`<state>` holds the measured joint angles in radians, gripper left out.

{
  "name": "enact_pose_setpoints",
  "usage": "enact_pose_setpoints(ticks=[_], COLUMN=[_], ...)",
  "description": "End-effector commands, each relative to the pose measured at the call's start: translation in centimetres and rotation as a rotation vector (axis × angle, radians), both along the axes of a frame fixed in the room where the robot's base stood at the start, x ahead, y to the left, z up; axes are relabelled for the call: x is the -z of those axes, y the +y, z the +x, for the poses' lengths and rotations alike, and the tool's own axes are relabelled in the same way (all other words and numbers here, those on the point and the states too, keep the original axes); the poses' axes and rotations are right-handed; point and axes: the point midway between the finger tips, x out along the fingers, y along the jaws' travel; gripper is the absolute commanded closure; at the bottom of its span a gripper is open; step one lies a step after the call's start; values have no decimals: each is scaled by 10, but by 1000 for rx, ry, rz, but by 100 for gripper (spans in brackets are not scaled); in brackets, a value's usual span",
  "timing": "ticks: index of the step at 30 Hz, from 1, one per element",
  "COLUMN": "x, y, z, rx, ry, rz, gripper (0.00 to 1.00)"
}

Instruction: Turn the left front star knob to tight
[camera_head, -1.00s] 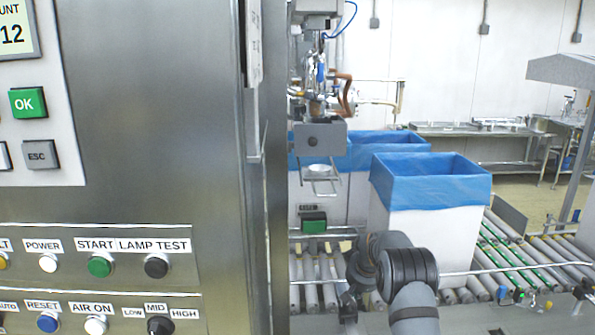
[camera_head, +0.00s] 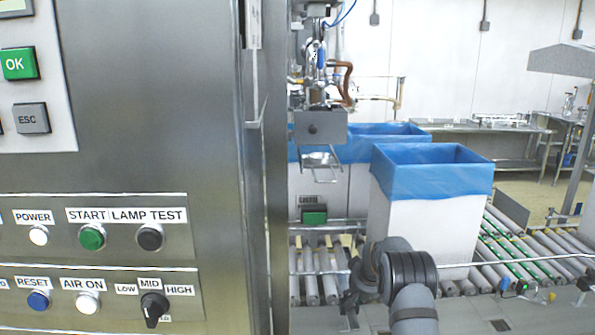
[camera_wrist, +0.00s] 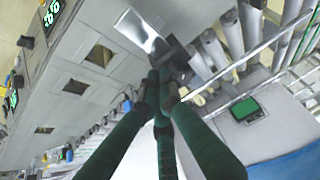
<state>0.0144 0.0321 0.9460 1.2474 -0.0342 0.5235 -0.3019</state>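No star knob can be made out clearly in either view. In the head view my arm (camera_head: 408,282) rises from the bottom edge, right of the steel cabinet, in front of the conveyor. Its fingers cannot be made out there. In the wrist view my gripper (camera_wrist: 162,88) has three long dark green fingers. Their tips are drawn together, with nothing visible held between them. Grey metal parts and a bright plate (camera_wrist: 142,30) lie beyond the tips; whether any touch them I cannot tell.
The steel cabinet (camera_head: 150,110) with buttons and a black selector knob (camera_head: 153,308) fills the head view's left. A blue-lined white box (camera_head: 415,215) stands on the roller conveyor (camera_head: 530,255). A grey machine head (camera_head: 320,127) hangs left of it.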

Motion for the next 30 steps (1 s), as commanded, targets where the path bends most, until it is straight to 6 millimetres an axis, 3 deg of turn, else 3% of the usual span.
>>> enact_pose_setpoints(ticks=[30], x=[-2], y=[4], z=[7], rx=[-1], ry=[-2], rz=[0], gripper=[100])
